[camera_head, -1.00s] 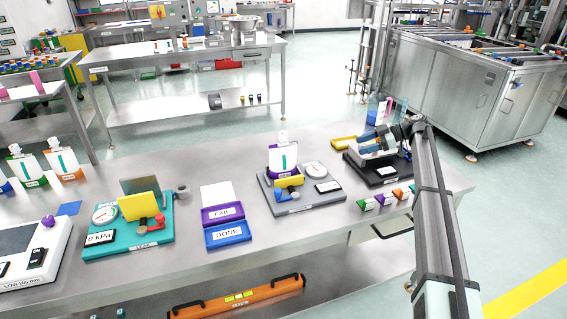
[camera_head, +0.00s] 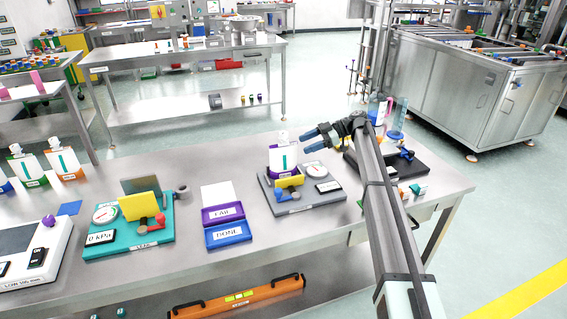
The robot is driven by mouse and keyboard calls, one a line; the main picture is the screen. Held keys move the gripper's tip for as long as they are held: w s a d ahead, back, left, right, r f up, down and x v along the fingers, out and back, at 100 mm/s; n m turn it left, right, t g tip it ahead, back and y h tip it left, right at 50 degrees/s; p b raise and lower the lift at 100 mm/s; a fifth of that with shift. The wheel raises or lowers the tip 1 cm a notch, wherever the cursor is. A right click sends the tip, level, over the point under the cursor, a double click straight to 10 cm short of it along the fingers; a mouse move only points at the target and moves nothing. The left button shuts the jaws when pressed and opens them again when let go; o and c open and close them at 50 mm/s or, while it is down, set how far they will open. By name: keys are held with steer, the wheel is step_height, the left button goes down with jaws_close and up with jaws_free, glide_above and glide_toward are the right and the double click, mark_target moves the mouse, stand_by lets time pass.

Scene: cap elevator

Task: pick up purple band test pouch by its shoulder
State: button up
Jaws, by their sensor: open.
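A white pouch (camera_head: 275,158) with a teal stripe and a white neck and cap stands upright in the grey station (camera_head: 322,198), with a purple band or holder around its lower part. A yellow block stands in front of it. My gripper (camera_head: 309,139) is just right of the pouch's top, pointing left, at about neck height in the picture. Its blue fingers are apart with nothing between them. I cannot tell how far it is from the pouch in depth.
A black station (camera_head: 408,168) stands to the right, partly behind my arm. A teal station (camera_head: 130,240) and the blue DONE tray (camera_head: 229,236) stand to the left.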

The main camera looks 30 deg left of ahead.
mark_target(296, 149)
steer(key=shift+f+x, duration=0.2)
steer(key=shift+x, duration=3.25)
steer(key=shift+d, duration=0.1)
steer(key=shift+c, duration=0.4)
jaws_close()
